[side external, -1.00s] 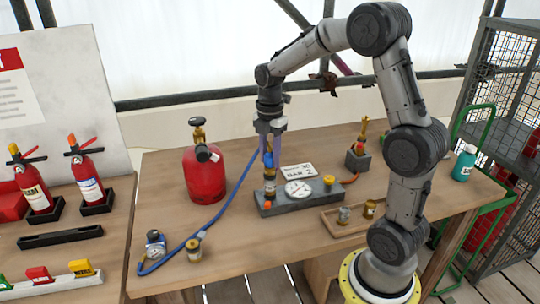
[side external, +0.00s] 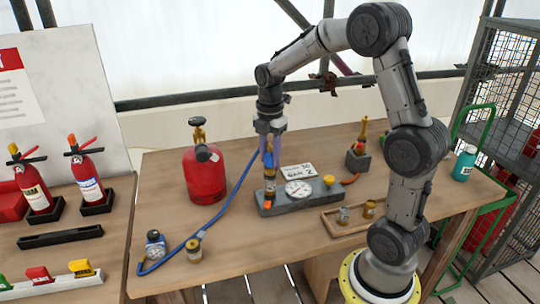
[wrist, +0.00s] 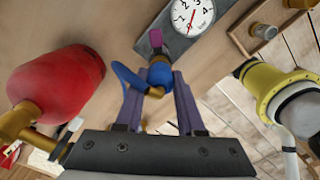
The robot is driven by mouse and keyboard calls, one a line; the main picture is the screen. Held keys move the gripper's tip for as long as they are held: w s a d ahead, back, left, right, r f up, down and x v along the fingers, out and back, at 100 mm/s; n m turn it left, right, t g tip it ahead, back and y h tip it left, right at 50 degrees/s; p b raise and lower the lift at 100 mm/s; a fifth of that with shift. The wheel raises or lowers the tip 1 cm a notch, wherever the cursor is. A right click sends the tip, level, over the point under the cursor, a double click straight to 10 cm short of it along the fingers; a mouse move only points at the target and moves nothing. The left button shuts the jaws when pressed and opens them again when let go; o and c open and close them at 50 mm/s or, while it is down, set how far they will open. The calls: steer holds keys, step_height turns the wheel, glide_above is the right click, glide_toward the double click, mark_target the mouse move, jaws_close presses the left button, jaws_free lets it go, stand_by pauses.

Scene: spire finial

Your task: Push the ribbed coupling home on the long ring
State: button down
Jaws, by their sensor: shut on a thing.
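My gripper (side external: 268,158) points down over the left end of a grey gauge block (side external: 310,201). Its two purple fingers are shut on a blue coupling (wrist: 160,73), which has a blue hose on it. The coupling is upright and in line above a brass fitting (side external: 270,184) on the block, which seems to be the long ring's post. Whether the coupling touches the fitting or is seated cannot be told; the fingers and coupling hide the joint. In the wrist view a small mauve piece (wrist: 156,38) shows just beyond the coupling.
The gauge dial (side external: 298,188) and a yellow cap (side external: 329,181) are right of the coupling. The blue hose (side external: 235,190) loops left past a red cylinder (side external: 204,175). A tray (side external: 338,228) with small fittings is at the front right.

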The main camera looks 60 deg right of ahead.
steer(key=shift+f, duration=0.65)
steer(key=shift+c, duration=2.2)
jaws_free()
step_height(320, 180, up, 14)
